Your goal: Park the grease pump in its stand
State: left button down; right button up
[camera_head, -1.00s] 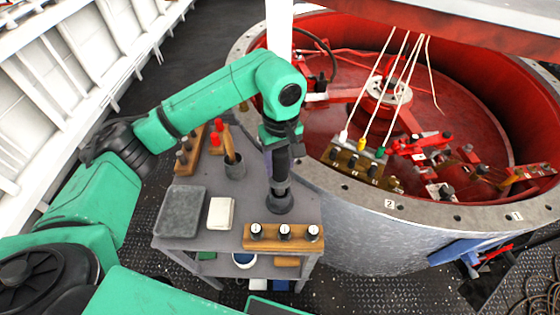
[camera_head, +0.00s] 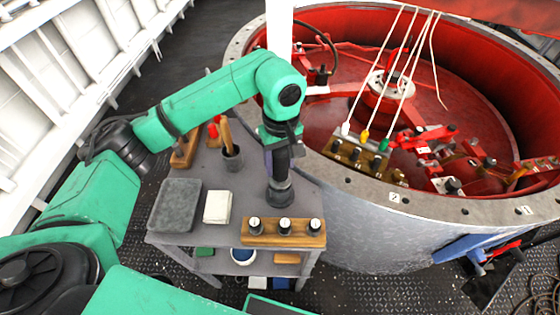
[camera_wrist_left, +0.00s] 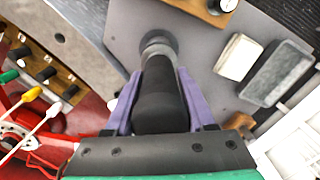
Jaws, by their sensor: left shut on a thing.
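My left gripper (camera_head: 279,150) points down over the grey work table (camera_head: 205,180) and is shut on the black grease pump (camera_head: 279,172). In the left wrist view its purple fingers (camera_wrist_left: 160,100) grip both sides of the pump's black body (camera_wrist_left: 161,97). The pump is about upright. Its lower end meets a dark round collar, which looks like the stand (camera_head: 281,194); a grey ring there also shows in the left wrist view (camera_wrist_left: 158,43). How deep the pump sits is hidden. My right gripper is out of view.
A wooden block (camera_head: 262,240) with several black knobs lies at the table's front edge. A white pad (camera_head: 218,207), a grey tray (camera_head: 175,204) and a tool cup (camera_head: 232,160) stand to the left. The large red-lined drum (camera_head: 480,206) is close on the right.

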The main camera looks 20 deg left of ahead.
aim_at(281, 152)
pick_arm(q)
jog(key=shift+f+b, duration=0.6)
jog(key=shift+f, duration=0.15)
jog(key=shift+c, duration=0.8)
grip_release()
notch_tip(281, 152, up, 6)
jog(key=shift+f+b, duration=0.25)
jog(key=shift+b, duration=0.45)
notch_tip(281, 152, up, 8)
jog(key=shift+r+p, duration=0.15)
jog(key=shift+p, duration=0.25)
jog(key=shift+r, duration=0.45)
jog(key=shift+r, duration=0.1)
